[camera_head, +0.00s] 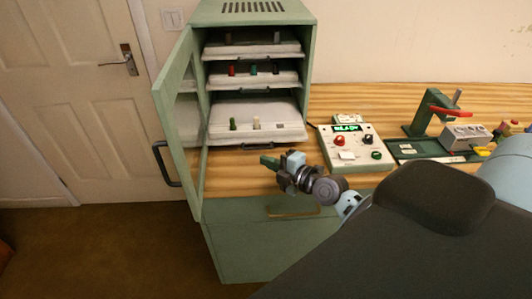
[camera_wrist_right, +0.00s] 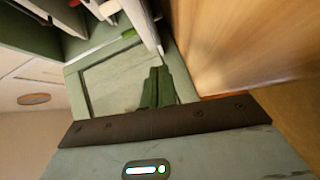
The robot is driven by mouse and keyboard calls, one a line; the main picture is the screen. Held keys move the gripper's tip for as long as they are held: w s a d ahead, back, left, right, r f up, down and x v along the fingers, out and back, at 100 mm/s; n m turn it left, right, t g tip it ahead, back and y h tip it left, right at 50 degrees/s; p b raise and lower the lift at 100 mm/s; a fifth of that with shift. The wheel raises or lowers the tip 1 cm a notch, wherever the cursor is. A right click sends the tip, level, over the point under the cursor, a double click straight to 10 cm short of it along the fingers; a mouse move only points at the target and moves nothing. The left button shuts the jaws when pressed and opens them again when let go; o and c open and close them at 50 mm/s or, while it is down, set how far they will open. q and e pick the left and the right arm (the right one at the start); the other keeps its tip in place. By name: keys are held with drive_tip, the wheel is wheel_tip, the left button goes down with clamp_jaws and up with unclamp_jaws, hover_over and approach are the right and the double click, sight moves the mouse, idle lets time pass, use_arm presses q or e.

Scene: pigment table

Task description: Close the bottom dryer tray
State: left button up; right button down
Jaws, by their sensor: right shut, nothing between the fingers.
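The green dryer cabinet (camera_head: 312,50) stands at the back of the table with its door (camera_head: 178,130) swung open to the left. The bottom dryer tray (camera_head: 290,130) is white, sticks out further than the two trays above, and carries several small pieces. My right gripper (camera_head: 268,161) is in front of and below the bottom tray, shut and empty, apart from the tray's front edge as far as I can tell. In the right wrist view its green fingers (camera_wrist_right: 158,88) point toward the open door, with a tray edge above. My left gripper is not in view.
The middle tray (camera_head: 285,76) and top tray (camera_head: 270,50) sit above. A control box (camera_head: 352,147) with a lit display stands right of the dryer. A green press (camera_head: 430,112) and a grey box (camera_head: 465,136) are further right.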

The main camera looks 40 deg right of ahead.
drive_tip(key=w, duration=0.2)
drive_tip(key=w+d+f, duration=0.1)
drive_tip(key=shift+w, duration=0.25)
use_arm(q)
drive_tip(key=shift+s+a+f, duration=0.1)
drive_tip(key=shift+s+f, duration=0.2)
use_arm(e)
drive_tip(key=shift+w+d, duration=0.3)
drive_tip(key=shift+w, duration=0.2)
